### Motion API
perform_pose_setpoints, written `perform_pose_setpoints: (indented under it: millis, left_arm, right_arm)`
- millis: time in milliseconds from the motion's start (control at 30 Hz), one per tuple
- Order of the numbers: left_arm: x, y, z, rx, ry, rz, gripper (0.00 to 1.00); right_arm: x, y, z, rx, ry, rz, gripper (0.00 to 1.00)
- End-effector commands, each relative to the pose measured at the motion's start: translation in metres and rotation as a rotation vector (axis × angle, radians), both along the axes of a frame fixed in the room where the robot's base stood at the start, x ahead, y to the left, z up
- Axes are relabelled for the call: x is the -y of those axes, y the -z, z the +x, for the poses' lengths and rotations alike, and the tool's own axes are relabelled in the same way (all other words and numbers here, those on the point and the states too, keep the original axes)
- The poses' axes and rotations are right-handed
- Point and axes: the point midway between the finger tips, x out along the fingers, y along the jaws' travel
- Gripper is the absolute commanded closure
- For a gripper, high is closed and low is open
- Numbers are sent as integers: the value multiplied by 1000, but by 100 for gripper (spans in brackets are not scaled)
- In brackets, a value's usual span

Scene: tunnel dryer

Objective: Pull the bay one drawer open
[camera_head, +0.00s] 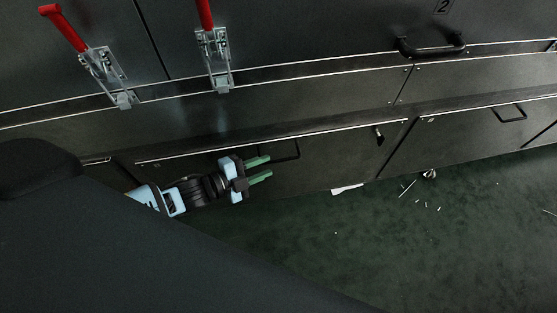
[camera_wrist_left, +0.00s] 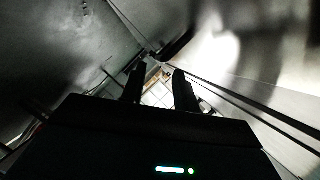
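The drawer I take for bay one (camera_head: 335,160) has a dark front low on the dryer, with a thin black bar handle (camera_head: 298,148) at its upper middle. It looks closed, though its left part is hidden behind my arm. My left gripper (camera_head: 265,168) has green fingers pointing right, at the handle's left part. The fingers are apart, with a gap between them; they also show apart in the left wrist view (camera_wrist_left: 158,85). I cannot tell whether the handle lies between them. A small latch (camera_head: 378,133) sits near the drawer's right end. My right gripper is not in view.
Two red-handled toggle clamps (camera_head: 101,68) (camera_head: 213,50) are on the panels above. A black handle (camera_head: 432,48) sits below the number 2 at upper right. Another drawer (camera_head: 480,135) is to the right. The green floor (camera_head: 400,250) is mostly clear, with white scraps (camera_head: 347,188).

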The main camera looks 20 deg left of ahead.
Motion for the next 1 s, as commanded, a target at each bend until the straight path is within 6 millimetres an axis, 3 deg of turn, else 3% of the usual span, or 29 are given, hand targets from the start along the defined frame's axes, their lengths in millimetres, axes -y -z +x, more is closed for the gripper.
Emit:
perform_pose_setpoints:
  millis: [300,700,933,1000]
  left_arm:
    - [25,11,34,-1,0,-1,70]
    - [30,12,41,-2,-1,0,70]
    - [30,12,41,-2,-1,0,97]
    - [30,12,41,-2,-1,0,100]
  right_arm:
    - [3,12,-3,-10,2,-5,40]
    - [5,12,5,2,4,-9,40]
    - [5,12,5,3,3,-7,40]
    - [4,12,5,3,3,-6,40]
